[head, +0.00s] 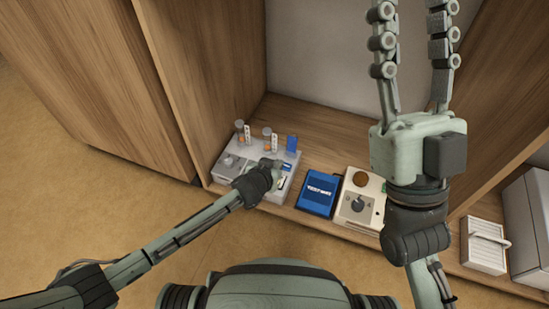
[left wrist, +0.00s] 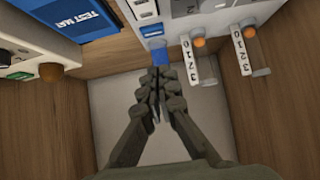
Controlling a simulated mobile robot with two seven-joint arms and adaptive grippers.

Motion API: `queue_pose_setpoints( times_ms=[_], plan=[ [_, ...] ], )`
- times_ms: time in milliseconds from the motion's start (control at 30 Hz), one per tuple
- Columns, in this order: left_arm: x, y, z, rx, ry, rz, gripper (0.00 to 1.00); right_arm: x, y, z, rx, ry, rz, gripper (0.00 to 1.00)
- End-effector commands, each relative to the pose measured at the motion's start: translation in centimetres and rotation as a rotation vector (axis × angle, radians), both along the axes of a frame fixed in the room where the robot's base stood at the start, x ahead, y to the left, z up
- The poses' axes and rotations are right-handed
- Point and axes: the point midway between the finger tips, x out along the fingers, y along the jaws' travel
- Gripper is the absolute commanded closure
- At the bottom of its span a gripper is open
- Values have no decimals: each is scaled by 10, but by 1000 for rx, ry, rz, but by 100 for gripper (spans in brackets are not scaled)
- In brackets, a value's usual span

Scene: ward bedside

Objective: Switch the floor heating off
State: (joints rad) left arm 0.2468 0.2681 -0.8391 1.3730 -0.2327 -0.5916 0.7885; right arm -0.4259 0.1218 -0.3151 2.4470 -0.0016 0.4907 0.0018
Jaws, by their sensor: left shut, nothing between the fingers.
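A grey-white control box (head: 230,165) stands on the wooden shelf at the left in the head view. Along its far side are two orange knobs (left wrist: 199,42) with upright number strips (left wrist: 187,55) marked 0 to 3, and a blue block (head: 292,143). No label naming the floor heating is readable. My left gripper (head: 272,165) is over the box's right part, shut and empty. In the left wrist view its fingertips (left wrist: 158,76) are together, just by the blue block (left wrist: 159,56); contact cannot be told. My right gripper (head: 411,12) is raised, its fingers apart and empty.
A blue test mat box (head: 317,194) lies right of the control box. A cream device (head: 358,202) with a dark dial and brown knob is beside it. A white slatted box (head: 482,247) stands farther right. Wooden walls (head: 200,60) bound the shelf.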

Motion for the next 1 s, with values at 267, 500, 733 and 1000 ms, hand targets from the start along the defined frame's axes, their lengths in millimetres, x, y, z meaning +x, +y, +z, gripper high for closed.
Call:
queue_pose_setpoints(
  times_ms=[267, 500, 733, 1000],
  plan=[
    [-27, 8, 38, -1, -2, -1, 100, 27, 15, -21, -78, 243, 19, 60],
    [-32, 10, 44, 0, -1, -1, 100, 31, 18, -29, -95, 293, 23, 60],
    [-32, 10, 44, 0, -1, -1, 100, 31, 18, -29, -95, 292, 23, 60],
    [-32, 10, 44, 0, -1, -1, 100, 31, 18, -29, -94, 291, 23, 60]
  ],
)
